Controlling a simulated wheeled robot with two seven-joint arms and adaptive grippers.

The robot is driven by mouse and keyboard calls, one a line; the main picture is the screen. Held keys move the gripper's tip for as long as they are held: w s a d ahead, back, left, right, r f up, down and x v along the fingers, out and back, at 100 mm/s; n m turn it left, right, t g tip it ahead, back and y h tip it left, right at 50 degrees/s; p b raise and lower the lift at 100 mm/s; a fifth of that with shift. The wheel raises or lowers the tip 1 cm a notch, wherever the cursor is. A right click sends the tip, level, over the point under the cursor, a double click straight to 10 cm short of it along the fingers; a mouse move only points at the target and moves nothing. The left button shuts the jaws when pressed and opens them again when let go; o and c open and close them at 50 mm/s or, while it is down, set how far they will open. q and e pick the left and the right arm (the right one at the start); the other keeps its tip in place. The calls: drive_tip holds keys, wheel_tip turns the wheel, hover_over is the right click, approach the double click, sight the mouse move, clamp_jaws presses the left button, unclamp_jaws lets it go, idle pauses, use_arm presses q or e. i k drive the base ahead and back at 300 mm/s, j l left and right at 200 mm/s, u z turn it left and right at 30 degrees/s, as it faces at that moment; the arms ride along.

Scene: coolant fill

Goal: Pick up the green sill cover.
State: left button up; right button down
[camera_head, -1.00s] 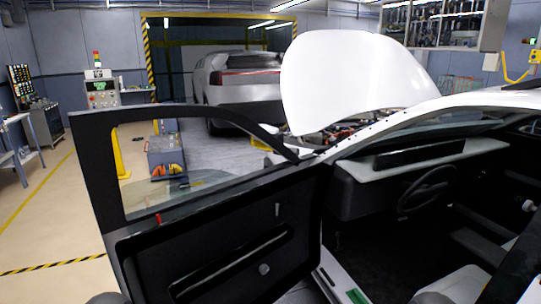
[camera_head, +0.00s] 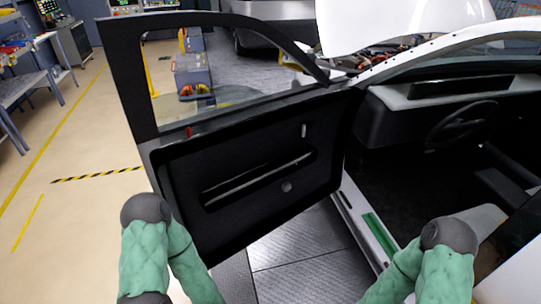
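The green sill cover (camera_head: 380,234) is a narrow green strip lying along the light door sill of the car, at the lower right of the head view. Its near end runs down close to my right arm (camera_head: 436,262), which comes up from the bottom edge. My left arm (camera_head: 156,250) comes up at the lower left, in front of the open door. Both grippers are outside the view, so neither shows as open or shut.
The open black car door (camera_head: 250,170) stands to the left of the sill. The dark car interior has a steering wheel (camera_head: 462,124) and a seat at the right. Bare grey floor (camera_head: 300,250) lies between door and sill. A workbench (camera_head: 30,75) stands far left.

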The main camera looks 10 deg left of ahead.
sight(387, 242)
drive_tip(key=i+l+z, duration=0.35)
drive_tip(key=i, duration=0.25)
drive_tip(key=i+z, duration=0.4)
drive_tip(key=i, duration=0.25)
drive_tip(key=i+z, duration=0.35)
drive_tip(key=i, duration=0.55)
